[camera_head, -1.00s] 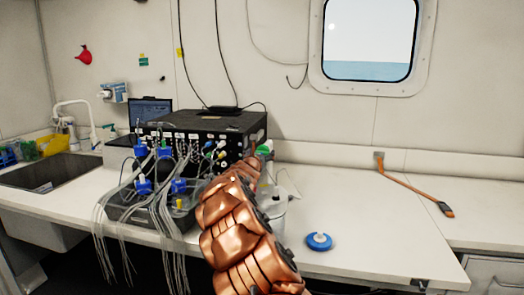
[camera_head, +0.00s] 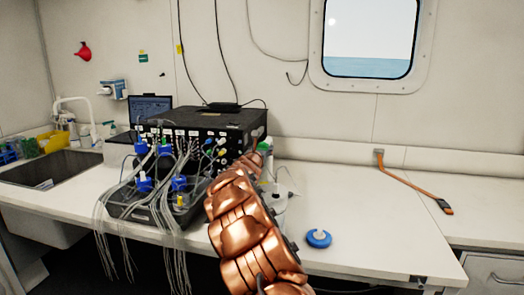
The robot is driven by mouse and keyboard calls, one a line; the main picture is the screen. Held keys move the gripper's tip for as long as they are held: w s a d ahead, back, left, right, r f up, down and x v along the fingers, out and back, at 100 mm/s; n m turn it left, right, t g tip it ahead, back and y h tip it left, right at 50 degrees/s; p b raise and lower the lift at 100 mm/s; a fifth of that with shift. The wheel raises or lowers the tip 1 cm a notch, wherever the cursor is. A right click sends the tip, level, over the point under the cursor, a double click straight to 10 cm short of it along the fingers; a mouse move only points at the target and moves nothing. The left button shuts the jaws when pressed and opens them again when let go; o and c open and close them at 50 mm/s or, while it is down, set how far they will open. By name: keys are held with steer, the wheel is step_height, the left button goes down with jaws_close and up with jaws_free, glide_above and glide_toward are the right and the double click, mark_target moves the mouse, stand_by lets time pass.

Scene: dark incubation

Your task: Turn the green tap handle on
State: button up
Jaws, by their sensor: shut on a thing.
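A small green piece (camera_head: 264,147), which looks like the green tap handle, shows at the far end of my copper arm, in front of the right end of the black instrument. My gripper (camera_head: 257,156) is at this green piece and shut on it. The fingers are small and mostly hidden by my arm, so the exact grip and the handle's angle cannot be made out.
The black instrument (camera_head: 205,122) and a dark tray with blue-capped bottles and many hanging tubes stand left of my arm. The right bench is mostly clear.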

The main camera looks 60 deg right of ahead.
steer(key=c, duration=0.5)
steer(key=shift+f+b, duration=0.15)
steer(key=shift+b, duration=0.55)
steer(key=shift+f+m+b, duration=0.15)
steer(key=shift+m+b, duration=0.65)
steer(key=shift+b, duration=0.3)
steer(key=m+b, duration=0.2)
steer(key=b, duration=0.1)
steer(key=m+b, duration=0.3)
steer(key=b, duration=0.1)
steer(key=shift+s, duration=0.15)
steer(key=shift+r+m+b, duration=0.2)
steer(key=shift+m+b, duration=0.5)
steer(key=shift+m, duration=0.1)
